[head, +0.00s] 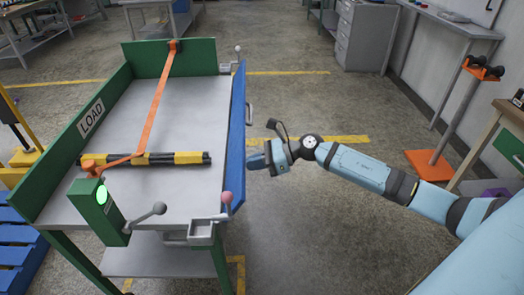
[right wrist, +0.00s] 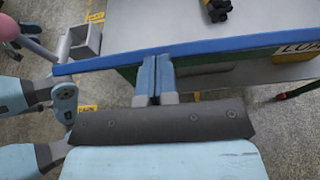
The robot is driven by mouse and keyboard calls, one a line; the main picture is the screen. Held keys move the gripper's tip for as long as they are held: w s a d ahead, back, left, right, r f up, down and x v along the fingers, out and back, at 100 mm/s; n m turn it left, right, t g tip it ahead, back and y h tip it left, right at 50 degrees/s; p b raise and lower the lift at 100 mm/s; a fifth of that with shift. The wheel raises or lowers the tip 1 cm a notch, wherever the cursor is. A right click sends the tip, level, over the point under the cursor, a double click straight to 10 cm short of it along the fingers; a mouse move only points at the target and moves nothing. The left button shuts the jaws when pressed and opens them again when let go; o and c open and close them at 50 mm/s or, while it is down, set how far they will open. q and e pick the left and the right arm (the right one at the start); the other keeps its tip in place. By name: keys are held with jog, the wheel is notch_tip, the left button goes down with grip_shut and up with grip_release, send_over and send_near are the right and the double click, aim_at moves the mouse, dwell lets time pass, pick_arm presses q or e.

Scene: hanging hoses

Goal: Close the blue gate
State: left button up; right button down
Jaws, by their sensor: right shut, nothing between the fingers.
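The blue gate (head: 237,130) is a long panel along the right side of a grey-topped cart (head: 190,110). It stands roughly upright, and its long edge crosses the right wrist view (right wrist: 230,45). A small grey handle (head: 249,112) is on its outer face. My right gripper (head: 252,161) is shut and empty, just outside the gate near its middle. In the right wrist view its blue fingertips (right wrist: 156,62) reach the gate's edge; I cannot tell whether they touch. My left gripper is not in view.
A pink-knobbed lever (head: 226,198) and a grey bracket (head: 201,232) are at the cart's near right corner. A grey-knobbed lever (head: 238,50) is at the far corner. An orange strap and striped bar (head: 180,158) lie on the cart.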

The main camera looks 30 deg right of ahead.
aim_at(238, 167)
jog(key=a+r+h+p, duration=0.1)
jog(key=p, duration=0.1)
jog(key=w+a+r+g+h+p, duration=0.1)
jog(key=p, duration=0.2)
jog(key=shift+w+a+r, duration=0.1)
jog(key=shift+w+r, duration=0.1)
jog(key=shift+r, duration=0.2)
jog(key=shift+w+a+g+h+p, duration=0.35)
jog(key=shift+a+g+h+p, duration=0.3)
jog(key=shift+p, duration=0.45)
jog(key=shift+w+a+p, duration=0.1)
jog(key=shift+a+p, duration=0.1)
jog(key=shift+p, duration=0.15)
pick_arm(q)
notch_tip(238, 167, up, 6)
jog(key=p, duration=0.1)
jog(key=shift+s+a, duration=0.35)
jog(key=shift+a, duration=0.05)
pick_arm(e)
jog(key=shift+w+a, duration=0.4)
jog(key=shift+a, duration=0.1)
